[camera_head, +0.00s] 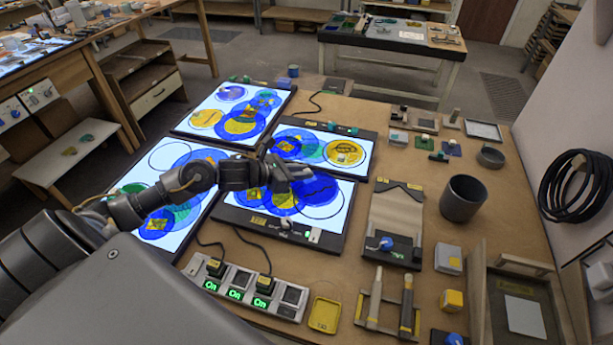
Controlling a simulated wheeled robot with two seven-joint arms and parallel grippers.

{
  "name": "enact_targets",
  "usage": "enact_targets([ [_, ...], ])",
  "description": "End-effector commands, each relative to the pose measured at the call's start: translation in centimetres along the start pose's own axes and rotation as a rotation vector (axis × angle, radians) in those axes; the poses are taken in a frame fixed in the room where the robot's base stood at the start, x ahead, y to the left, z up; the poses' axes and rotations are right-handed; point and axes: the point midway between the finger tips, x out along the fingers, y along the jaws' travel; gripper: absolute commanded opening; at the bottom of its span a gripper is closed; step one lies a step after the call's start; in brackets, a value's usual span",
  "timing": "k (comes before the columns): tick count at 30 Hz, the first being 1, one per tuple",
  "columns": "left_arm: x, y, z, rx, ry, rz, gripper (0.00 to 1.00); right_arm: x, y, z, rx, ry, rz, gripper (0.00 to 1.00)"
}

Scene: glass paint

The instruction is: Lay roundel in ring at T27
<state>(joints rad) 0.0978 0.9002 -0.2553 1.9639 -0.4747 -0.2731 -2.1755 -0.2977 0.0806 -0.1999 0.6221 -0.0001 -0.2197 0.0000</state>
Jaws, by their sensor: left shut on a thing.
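My left gripper (290,178) reaches in from the left and is over the upper part of the front right light panel (336,238). It is shut on a roundel, which I cannot clearly tell apart from the dark blue glass (318,188) beneath the fingers. Blue, yellow and teal discs overlap inside drawn black rings on this panel and on the rear right panel (371,140). An outlined ring (322,208) shows at the panel's right side. I cannot read which ring is T27. My right gripper is not in view.
Two more lit panels, rear left (181,127) and front left (176,252), lie beside these. A switch strip (237,291) lit "On" and a yellow tray (324,314) stand in front.

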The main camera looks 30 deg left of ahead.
Motion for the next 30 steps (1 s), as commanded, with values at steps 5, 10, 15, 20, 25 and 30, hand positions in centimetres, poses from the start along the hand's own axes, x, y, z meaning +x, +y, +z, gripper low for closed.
enact_targets([
  [5, 2.2, 0.7, -1.0, -0.002, -0.003, 0.002, 0.00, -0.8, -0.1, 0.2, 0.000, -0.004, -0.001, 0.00],
  [10, 2.6, 0.8, -1.4, 0.002, -0.003, 0.002, 0.00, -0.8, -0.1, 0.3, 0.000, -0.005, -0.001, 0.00],
  [15, 3.5, 0.9, -2.1, -0.005, 0.001, 0.002, 0.00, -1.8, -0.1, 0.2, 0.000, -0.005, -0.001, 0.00],
  [20, 4.2, 0.9, -4.1, -0.002, -0.001, 0.004, 0.00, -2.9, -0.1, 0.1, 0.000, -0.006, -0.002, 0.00],
  [25, 4.4, 1.0, -4.6, 0.003, -0.003, 0.003, 0.00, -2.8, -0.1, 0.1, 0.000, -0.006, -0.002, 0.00],
  [30, 4.5, 1.0, -4.7, 0.003, -0.003, 0.003, 0.00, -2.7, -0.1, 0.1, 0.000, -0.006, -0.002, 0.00],
])
